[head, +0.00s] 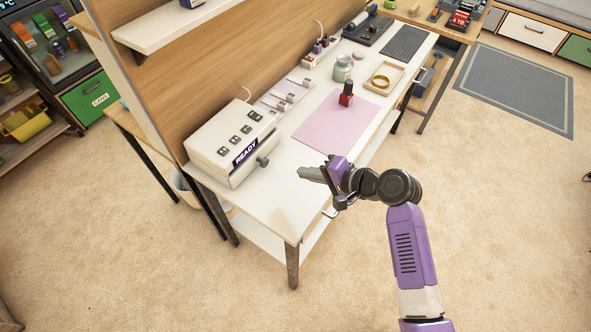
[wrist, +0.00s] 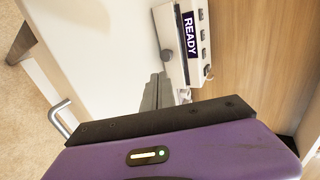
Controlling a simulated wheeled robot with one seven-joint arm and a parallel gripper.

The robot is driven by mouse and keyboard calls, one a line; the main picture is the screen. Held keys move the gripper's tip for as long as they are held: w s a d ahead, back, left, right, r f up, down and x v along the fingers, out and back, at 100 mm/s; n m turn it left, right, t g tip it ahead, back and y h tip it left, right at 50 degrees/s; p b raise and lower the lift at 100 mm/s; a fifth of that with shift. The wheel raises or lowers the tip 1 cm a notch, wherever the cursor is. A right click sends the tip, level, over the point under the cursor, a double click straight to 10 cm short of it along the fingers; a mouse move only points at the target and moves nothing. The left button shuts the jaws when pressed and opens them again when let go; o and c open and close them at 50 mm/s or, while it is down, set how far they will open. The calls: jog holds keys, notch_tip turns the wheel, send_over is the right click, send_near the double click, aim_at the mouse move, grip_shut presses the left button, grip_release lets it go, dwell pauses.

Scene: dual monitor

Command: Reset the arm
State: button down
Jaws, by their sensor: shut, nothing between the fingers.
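My gripper (head: 305,173) is shut and empty in the head view. It is over the near end of the white workbench (head: 275,200), right of the white machine. In the wrist view my gripper (wrist: 157,78) shows as dark fingers pressed together, pointing toward the white machine (wrist: 185,45). My purple arm comes up from the lower right of the head view.
The white machine (head: 232,142) has a READY display. A pink mat (head: 318,125), a red and black bottle (head: 346,94), a green jar (head: 342,68) and a tray (head: 396,85) sit farther along. Carpet (head: 490,220) right of the bench is clear.

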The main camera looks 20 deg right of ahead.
jog(key=shift+v, duration=0.95)
jog(key=w+d+r+t+h, duration=0.2)
jog(key=w+d+r, duration=0.1)
jog(key=d, duration=0.1)
jog(key=s+d+r+n+t+h, duration=0.25)
jog(key=s+d+h, duration=0.2)
jog(key=s, duration=0.35)
jog(key=s+a+r+n, duration=0.2)
jog(key=s, duration=0.8)
jog(key=s+a+r+n, duration=0.2)
jog(key=s+n, duration=0.1)
jog(key=s, duration=0.8)
jog(key=s+a+r+n, duration=0.2)
jog(key=s+a+n, duration=0.1)
jog(key=s, duration=0.7)
jog(key=shift+s, duration=0.25)
jog(key=shift+a+t+h, duration=0.15)
jog(key=shift+t+h, duration=0.1)
